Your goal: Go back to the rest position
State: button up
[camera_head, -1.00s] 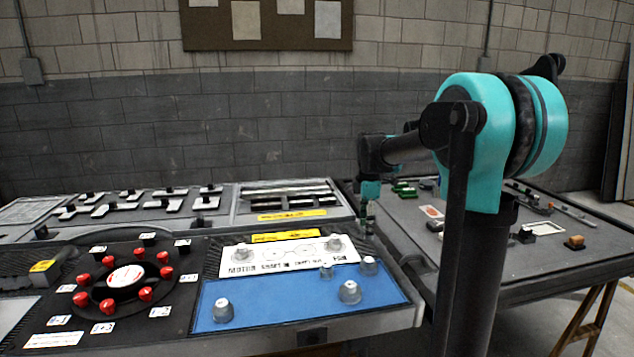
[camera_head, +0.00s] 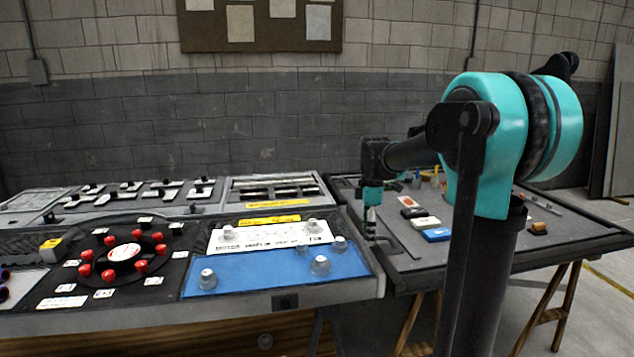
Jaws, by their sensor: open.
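My gripper (camera_head: 375,236) hangs at the end of my teal and black arm, pointing down. It is over the gap between the left workbench (camera_head: 330,284) and the right table (camera_head: 450,262), near the right table's left edge. It is small in the picture, and nothing shows held in it. My arm's large teal joint stands at the right and hides part of the right table.
The left bench carries a blue panel with several grey knobs (camera_head: 320,265), a dial with red knobs (camera_head: 123,256) and rows of slotted parts. The right table holds black, white and blue blocks (camera_head: 437,234) and an orange-brown block (camera_head: 539,227). A wall stands behind.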

jog(key=s+d+f+m+t, duration=0.2)
jog(key=s+f+m, duration=0.6)
jog(key=s, duration=0.3)
jog(key=s+d+f+m+t, duration=0.1)
jog(key=s+f+m+t, duration=0.1)
jog(key=s+f+m, duration=0.6)
jog(key=s, duration=0.4)
jog(key=shift+d+m, duration=0.4)
